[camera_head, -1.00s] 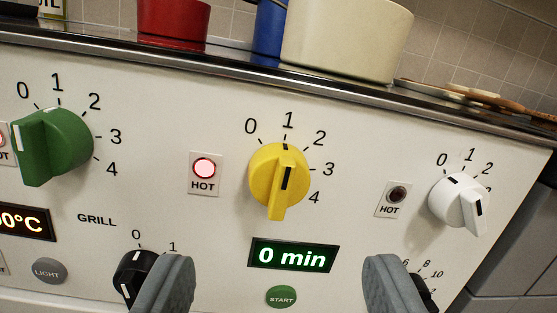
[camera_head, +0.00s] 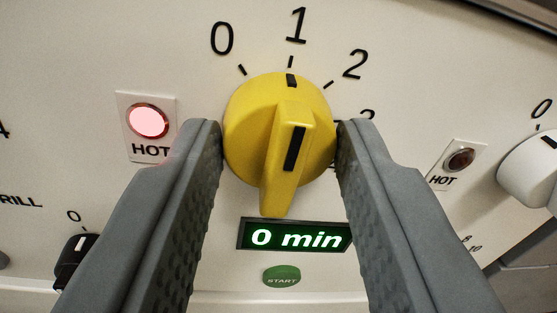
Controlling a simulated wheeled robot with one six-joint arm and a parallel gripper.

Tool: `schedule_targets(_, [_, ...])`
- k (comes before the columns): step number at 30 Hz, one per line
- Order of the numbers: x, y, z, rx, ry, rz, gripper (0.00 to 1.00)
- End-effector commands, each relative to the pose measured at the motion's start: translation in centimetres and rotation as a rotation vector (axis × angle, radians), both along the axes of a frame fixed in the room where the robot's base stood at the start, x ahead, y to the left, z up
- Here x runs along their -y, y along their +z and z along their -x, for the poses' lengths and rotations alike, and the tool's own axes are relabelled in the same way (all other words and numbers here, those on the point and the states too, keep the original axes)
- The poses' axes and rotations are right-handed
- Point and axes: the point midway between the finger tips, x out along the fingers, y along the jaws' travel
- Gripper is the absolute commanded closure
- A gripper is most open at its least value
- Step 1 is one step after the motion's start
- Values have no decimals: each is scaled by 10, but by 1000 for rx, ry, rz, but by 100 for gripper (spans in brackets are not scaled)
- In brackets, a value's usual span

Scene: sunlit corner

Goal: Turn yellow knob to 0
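The yellow knob (camera_head: 258,112) is on the white stove panel, in the middle of the view. The black mark on its top rim lines up with the tick under 1. Its raised grip, with a black stripe, points down and slightly left. The printed 0 (camera_head: 222,39) is to its upper left, and 2 is to its upper right. My gripper (camera_head: 280,128) is open, with one grey finger at each side of the knob. Whether the fingertips touch the knob's rim I cannot tell. The right finger partly hides the 3 and 4.
A lit HOT lamp (camera_head: 148,121) is left of the knob and a dark HOT lamp (camera_head: 460,160) is right. A "0 min" display (camera_head: 296,236) and green START button (camera_head: 282,276) are below. A white knob (camera_head: 528,172) is at the right edge.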

Motion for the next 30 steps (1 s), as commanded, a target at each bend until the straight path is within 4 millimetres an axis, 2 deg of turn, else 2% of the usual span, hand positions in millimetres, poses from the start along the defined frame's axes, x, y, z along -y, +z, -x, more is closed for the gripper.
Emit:
schedule_targets(1, [0,0,0,0,0,0,75])
schedule_targets(3, [0,0,0,0,0,0,88])
schedule_targets(14, [0,0,0,17,0,53,88])
schedule_targets(30, [0,-1,0,140,0,429,88])
